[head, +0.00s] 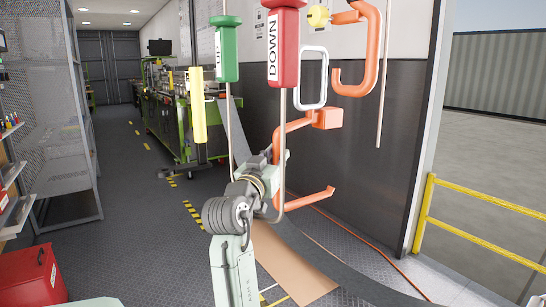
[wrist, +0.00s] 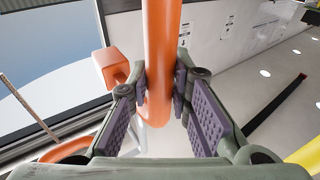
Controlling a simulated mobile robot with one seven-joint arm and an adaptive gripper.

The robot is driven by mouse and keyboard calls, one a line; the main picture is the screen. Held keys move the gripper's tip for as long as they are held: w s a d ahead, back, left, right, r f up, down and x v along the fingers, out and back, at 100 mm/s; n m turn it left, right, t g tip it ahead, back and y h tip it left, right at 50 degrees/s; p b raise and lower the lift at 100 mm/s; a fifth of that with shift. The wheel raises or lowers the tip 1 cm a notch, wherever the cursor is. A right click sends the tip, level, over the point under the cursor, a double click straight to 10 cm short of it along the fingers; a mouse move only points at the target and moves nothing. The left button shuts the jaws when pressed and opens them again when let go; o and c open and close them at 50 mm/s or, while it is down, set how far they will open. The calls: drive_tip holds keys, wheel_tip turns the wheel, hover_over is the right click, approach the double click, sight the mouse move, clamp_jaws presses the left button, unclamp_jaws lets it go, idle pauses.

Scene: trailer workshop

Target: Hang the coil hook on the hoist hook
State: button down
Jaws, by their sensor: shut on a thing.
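The coil hook (head: 278,148) is an orange C-shaped hook with an orange block (head: 326,118) at its upper right and a white loop (head: 324,80) above. My gripper (head: 277,160) is shut on its upright bar, which also shows between the purple pads in the wrist view (wrist: 160,45). The hook hangs roughly upright, its lower arm pointing right.
A green pendant (head: 225,50) and a red pendant (head: 284,50) marked DOWN hang in front of my arm, with thin rods below. A yellow railing (head: 480,235) stands at right, a mesh cage (head: 60,110) and red box (head: 30,275) at left.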

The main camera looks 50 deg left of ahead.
drive_tip(key=shift+s+d, duration=0.6)
drive_tip(key=shift+d, duration=5.95)
wheel_tip(320, 180, down, 7)
drive_tip(key=b, duration=0.5)
drive_tip(key=shift+r, duration=0.1)
